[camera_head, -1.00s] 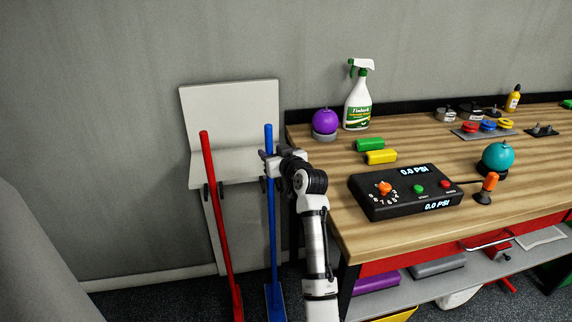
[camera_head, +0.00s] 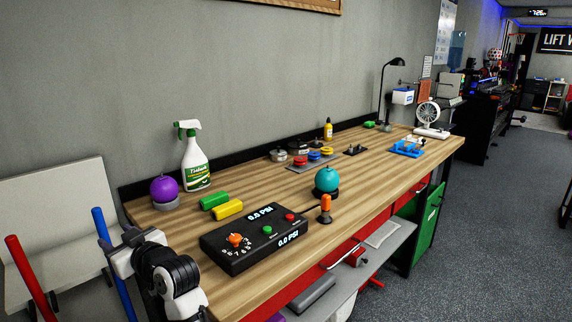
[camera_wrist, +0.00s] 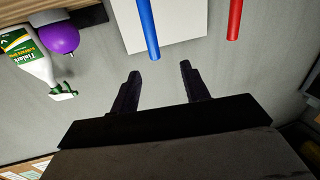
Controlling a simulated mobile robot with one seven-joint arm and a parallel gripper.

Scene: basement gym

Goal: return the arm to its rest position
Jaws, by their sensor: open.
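My arm (camera_head: 170,275) is at the lower left of the head view, folded up beside the left end of the workbench. My gripper (camera_wrist: 158,72) shows in the wrist view with its two dark fingers apart and nothing between them. A blue pole (camera_wrist: 148,28) and a red pole (camera_wrist: 234,20) stand beyond the fingertips there. In the head view the gripper end overlaps the blue pole (camera_head: 101,224); whether they touch cannot be told. The fingers are hard to make out in that view.
The wooden workbench (camera_head: 360,190) holds a black pressure box (camera_head: 245,255), a purple ball (camera_head: 164,188), a spray bottle (camera_head: 195,165) and a teal ball (camera_head: 327,179). A red pole (camera_head: 28,275) and a pale panel (camera_head: 60,200) stand left. Open floor (camera_head: 480,230) lies right.

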